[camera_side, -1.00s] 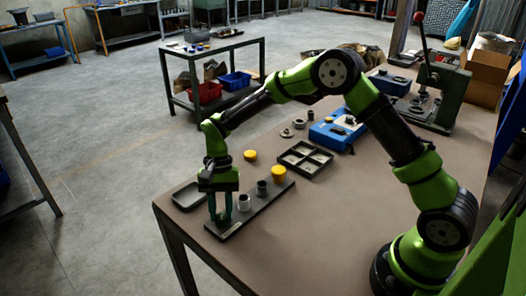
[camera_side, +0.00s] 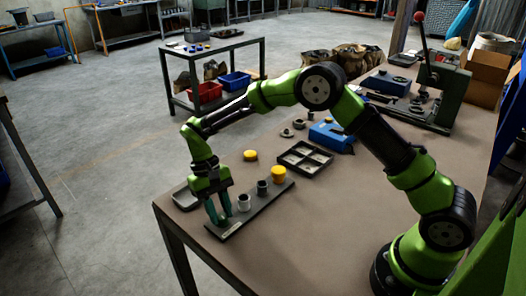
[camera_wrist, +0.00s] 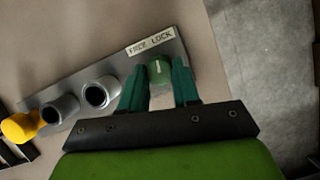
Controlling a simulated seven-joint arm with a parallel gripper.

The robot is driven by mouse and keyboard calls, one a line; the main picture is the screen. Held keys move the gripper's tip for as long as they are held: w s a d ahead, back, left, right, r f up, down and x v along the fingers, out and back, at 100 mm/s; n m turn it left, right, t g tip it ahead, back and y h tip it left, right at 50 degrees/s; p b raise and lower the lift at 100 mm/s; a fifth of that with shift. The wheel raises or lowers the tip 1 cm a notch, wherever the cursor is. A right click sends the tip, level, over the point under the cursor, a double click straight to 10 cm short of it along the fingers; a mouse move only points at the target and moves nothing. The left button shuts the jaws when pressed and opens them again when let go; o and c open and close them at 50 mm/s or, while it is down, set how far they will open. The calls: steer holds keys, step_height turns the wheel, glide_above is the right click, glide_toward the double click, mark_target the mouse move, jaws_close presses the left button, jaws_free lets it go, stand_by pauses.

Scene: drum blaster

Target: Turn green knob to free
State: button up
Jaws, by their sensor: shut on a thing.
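The green knob (camera_wrist: 159,72) is round with a short white mark on top. It sits at one end of a dark grey plate (camera_wrist: 77,79). A white label (camera_wrist: 151,41) reading FREE LOCK is fixed beside it. The white mark points up in the wrist view, towards the label's LOCK side. My gripper (camera_wrist: 159,82) has a green finger on each side of the knob and is shut on it. In the side view my gripper (camera_side: 217,218) is low at the near end of the plate, leaning, and its fingers hide the knob.
Two grey cylinders (camera_side: 244,203) (camera_side: 262,188) and a yellow knob (camera_side: 278,174) stand along the same plate. Another yellow piece (camera_side: 250,155) lies behind. A shallow tray (camera_side: 186,195) is left of my gripper. A divided tray (camera_side: 304,157) and blue box (camera_side: 331,136) are further back.

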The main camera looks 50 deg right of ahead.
steer(key=n, duration=0.2)
steer(key=n+h, duration=0.2)
steer(key=n, duration=0.1)
steer(key=shift+w+a+n, duration=0.1)
steer(key=shift+a+n, duration=0.15)
steer(key=shift+n, duration=0.05)
steer(key=n+h, duration=0.1)
steer(key=n, duration=0.2)
steer(key=n+t+h, duration=0.1)
steer(key=n, duration=0.1)
steer(key=shift+a+n, duration=0.2)
steer(key=shift+n, duration=0.2)
steer(key=o, duration=1.1)
steer(key=shift+c, duration=0.2)
steer(key=shift+s, duration=0.2)
steer(key=v, duration=1.7)
steer(key=shift+s, duration=0.2)
